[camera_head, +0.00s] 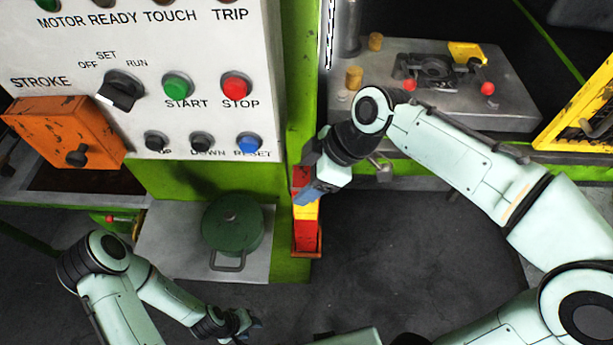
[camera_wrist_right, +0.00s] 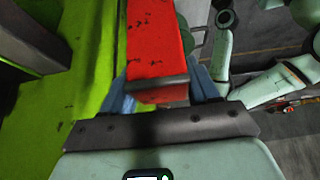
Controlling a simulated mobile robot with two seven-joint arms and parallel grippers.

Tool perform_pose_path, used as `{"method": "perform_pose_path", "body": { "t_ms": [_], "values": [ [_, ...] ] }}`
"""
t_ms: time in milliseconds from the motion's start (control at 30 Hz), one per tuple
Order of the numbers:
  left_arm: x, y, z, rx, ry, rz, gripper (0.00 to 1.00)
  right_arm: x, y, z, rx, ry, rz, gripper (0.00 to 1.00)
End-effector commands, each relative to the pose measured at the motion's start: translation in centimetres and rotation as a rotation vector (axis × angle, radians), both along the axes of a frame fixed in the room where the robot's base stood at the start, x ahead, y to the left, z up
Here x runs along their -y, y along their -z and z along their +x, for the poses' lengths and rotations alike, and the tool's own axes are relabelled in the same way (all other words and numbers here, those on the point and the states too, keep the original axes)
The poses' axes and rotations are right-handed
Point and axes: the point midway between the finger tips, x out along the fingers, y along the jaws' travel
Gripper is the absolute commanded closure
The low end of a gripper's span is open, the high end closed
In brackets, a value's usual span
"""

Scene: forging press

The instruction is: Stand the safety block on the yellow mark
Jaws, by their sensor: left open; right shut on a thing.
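The safety block (camera_head: 307,232) is a tall red and yellow bar. It stands upright against the green press column, its lower end at a brown holder (camera_head: 306,253). My right gripper (camera_head: 309,194) is shut on its upper part; in the right wrist view the blue fingers (camera_wrist_right: 167,92) lie on both sides of the red block (camera_wrist_right: 155,45). The yellow mark (camera_head: 467,52) is a patch on the grey press bed, at the back right, with nothing standing on it. My left gripper (camera_head: 246,326) is open and empty, low in the head view.
A die (camera_head: 436,72) with red knobs sits on the press bed (camera_head: 500,112), in front of the yellow mark. Brass posts (camera_head: 354,78) stand at its left. A yellow guard (camera_head: 580,108) is at right. A control panel (camera_head: 190,45) and a green lidded pot (camera_head: 232,222) are at left.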

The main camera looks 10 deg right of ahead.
Motion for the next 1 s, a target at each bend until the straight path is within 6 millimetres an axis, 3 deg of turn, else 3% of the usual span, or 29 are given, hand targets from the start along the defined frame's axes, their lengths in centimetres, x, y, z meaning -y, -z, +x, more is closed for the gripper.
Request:
{"method": "perform_pose_path", "body": {
  "t_ms": [467,500,567,1000],
  "values": [
    [-0.01,0.45,-0.39,-0.004,0.0,0.0,0.57,-0.03,0.31,0.06,0.005,0.001,0.003,1.0],
    [-0.01,0.43,-0.38,-0.004,0.0,0.0,0.57,0.03,0.49,0.02,0.0,0.0,-0.001,0.34],
    [0.0,0.39,-0.34,-0.003,0.0,0.0,0.57,0.02,0.43,0.04,0.001,0.0,0.0,0.15],
    [-0.01,-0.09,0.1,0.001,0.0,0.0,0.57,0.34,-0.27,0.06,0.005,0.002,0.001,0.15]
  ]
}}
